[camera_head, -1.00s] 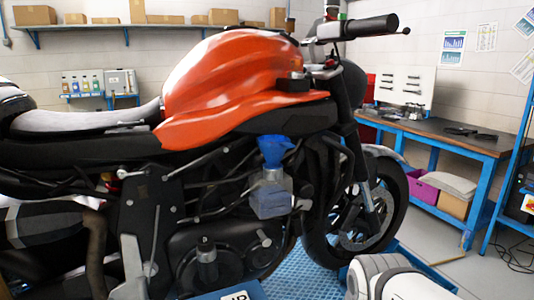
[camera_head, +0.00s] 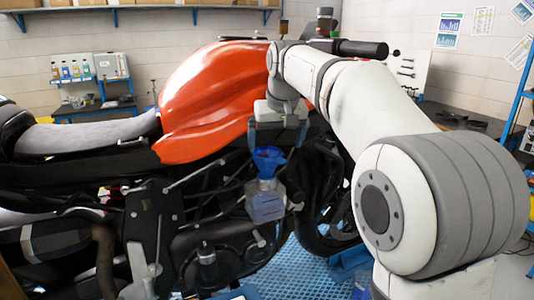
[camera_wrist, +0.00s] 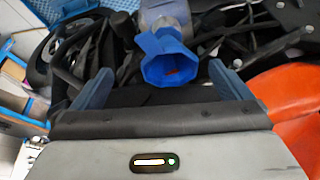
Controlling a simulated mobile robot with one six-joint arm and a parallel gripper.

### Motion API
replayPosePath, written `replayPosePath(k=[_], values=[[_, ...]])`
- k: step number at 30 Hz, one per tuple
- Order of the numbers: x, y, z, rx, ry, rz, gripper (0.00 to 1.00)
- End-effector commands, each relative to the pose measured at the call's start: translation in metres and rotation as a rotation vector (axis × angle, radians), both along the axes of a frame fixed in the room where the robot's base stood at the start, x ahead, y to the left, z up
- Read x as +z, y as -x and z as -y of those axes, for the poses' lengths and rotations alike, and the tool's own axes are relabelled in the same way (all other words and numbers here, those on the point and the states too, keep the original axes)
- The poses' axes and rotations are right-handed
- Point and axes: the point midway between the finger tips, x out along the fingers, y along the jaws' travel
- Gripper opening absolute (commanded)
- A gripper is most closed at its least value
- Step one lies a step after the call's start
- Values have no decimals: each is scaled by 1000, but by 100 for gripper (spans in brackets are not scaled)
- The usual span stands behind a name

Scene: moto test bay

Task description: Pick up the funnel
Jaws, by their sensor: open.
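The blue funnel (camera_head: 268,160) sits upright in the mouth of a translucent bottle (camera_head: 266,203) at the motorcycle's side, below the orange tank. In the wrist view the funnel (camera_wrist: 170,58) shows its wide faceted opening, with the bottle (camera_wrist: 163,15) beyond it. My gripper (camera_head: 277,145) is open and empty, pointing down just above the funnel in the head view. In the wrist view my gripper's two blue fingers (camera_wrist: 159,78) stand apart on either side of the funnel's rim, and the funnel lies just beyond the tips. No contact shows.
The motorcycle's orange tank (camera_head: 205,95) rises close beside my gripper. Dark hoses and frame parts (camera_wrist: 100,50) crowd around the bottle. The seat (camera_head: 85,135) is at left, and a blue patterned mat (camera_head: 310,272) lies below. A workbench (camera_head: 465,125) stands at back right.

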Motion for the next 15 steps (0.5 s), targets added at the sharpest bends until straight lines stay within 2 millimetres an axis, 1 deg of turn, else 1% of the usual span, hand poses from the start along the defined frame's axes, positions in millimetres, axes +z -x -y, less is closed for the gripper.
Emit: replayPosePath(k=[1,3,5,8,15], values=[[9,-7,-5,8,-1,5,98],[14,-12,-9,12,-3,10,98],[15,-15,-11,14,-2,11,98],[8,-19,-12,15,-3,11,98],[-17,-28,-16,16,-2,10,98]])
